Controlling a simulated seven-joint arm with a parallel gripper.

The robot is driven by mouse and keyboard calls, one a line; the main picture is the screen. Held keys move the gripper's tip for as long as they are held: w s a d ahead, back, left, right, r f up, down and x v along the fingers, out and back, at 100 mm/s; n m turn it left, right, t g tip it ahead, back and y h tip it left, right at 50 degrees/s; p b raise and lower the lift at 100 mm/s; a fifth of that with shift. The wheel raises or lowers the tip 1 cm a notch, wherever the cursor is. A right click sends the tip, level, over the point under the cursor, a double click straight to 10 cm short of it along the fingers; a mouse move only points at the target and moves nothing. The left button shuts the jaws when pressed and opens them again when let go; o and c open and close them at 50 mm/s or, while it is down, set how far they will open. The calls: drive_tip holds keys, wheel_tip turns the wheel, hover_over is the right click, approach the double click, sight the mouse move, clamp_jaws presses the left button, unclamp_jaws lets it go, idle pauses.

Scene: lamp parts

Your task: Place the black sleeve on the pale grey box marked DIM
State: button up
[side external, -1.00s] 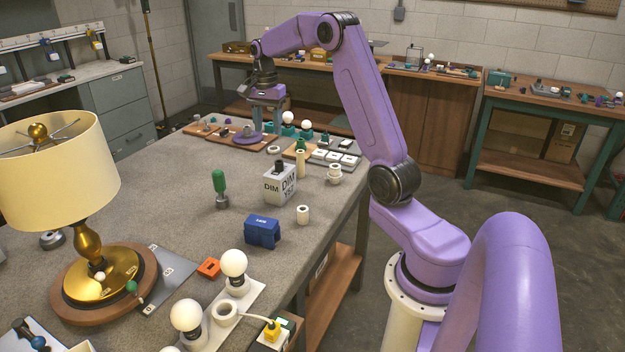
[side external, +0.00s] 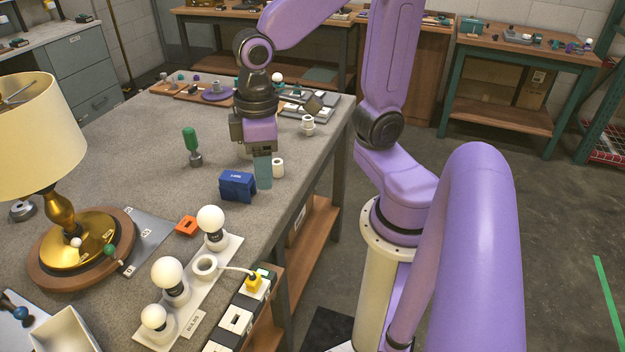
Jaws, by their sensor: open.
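My gripper (side external: 261,172) points down over the middle of the bench, just behind and right of the blue block. It is open, and a teal finger shows at its lower end. The pale grey box marked DIM is hidden, or nearly so, behind my gripper. I cannot make out the black sleeve now. A small dark piece stood on top of the box in the earlier frame, but I cannot tell whether it was the sleeve. Nothing is visibly held.
A blue block (side external: 237,187) and a cream cylinder (side external: 278,167) stand close to my gripper. A green-handled tool (side external: 192,147) stands left. The lamp (side external: 60,205) and bulbs (side external: 210,219) are in front. Bare bench top (side external: 135,170) lies left.

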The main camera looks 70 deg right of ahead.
drive_tip(key=s+d+f+n, duration=0.1)
drive_tip(key=s+f+n, duration=0.1)
drive_tip(key=s+n, duration=0.4)
drive_tip(key=s, duration=0.3)
